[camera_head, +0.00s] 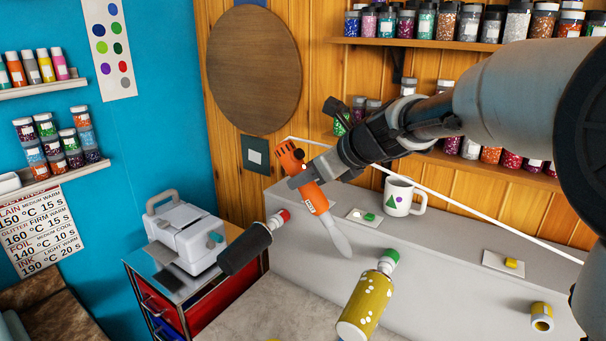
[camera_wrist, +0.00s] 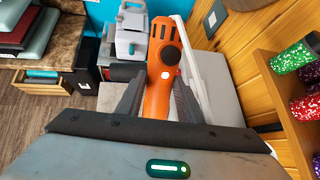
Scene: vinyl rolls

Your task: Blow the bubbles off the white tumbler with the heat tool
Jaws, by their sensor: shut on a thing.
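The heat tool (camera_head: 315,197) is orange with a pale nozzle that points down and right. My gripper (camera_head: 303,177) is shut on it and holds it in the air above the grey bench. In the wrist view the orange heat tool (camera_wrist: 158,88) sits between the two dark fingers. A yellow tumbler (camera_head: 362,308) with white spots and a green end lies tilted, below and right of the nozzle and apart from it. A black tumbler (camera_head: 245,249) with a red end is to the left. I see no plainly white tumbler.
A yellow roll (camera_head: 541,318) is at the right. A white press machine (camera_head: 187,232) stands on a drawer cart at the left. Jar shelves line the wall.

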